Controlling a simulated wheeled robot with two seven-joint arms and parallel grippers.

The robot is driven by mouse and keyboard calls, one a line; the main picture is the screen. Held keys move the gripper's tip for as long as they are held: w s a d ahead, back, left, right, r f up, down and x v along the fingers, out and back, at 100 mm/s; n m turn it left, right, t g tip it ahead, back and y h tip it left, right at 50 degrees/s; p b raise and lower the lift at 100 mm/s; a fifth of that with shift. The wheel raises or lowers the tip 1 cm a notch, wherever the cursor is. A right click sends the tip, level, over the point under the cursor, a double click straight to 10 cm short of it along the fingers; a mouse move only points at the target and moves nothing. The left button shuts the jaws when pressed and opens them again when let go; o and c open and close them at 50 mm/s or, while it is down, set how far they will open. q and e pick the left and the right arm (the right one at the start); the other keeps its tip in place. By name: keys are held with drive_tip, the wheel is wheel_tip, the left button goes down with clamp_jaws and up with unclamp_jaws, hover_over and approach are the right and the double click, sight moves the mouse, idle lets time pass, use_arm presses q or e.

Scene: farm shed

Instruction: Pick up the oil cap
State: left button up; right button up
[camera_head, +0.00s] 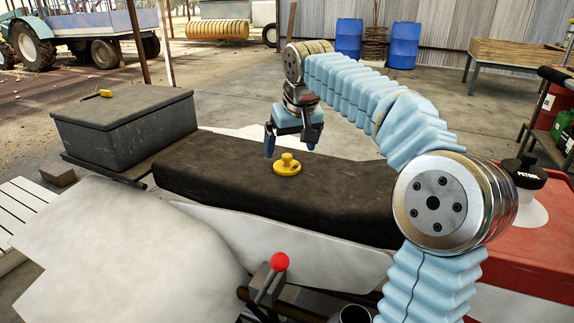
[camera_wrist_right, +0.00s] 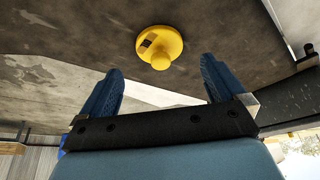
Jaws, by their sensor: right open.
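The yellow oil cap (camera_head: 287,165), a round disc with a raised knob, sits on the dark seat (camera_head: 215,183) in the head view. My right gripper (camera_head: 290,150) is open and hangs over the seat, close to the cap, with its fingers pointing down. In the right wrist view the cap (camera_wrist_right: 160,46) lies beyond the two blue fingertips (camera_wrist_right: 158,72), between them in the picture, and nothing is held. The fingers do not appear to touch the cap. My left gripper is not in view.
A grey box (camera_head: 125,122) with a small yellow object on its lid stands left of the seat. A red-knobbed lever (camera_head: 279,262) rises in front. A black-lidded petrol container (camera_head: 525,172) stands at the right. Much of the seat is clear.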

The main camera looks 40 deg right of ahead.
sight(288, 156)
drive_tip(key=x, duration=0.5)
drive_tip(key=c, duration=1.2)
drive_tip(key=shift+r, duration=0.1)
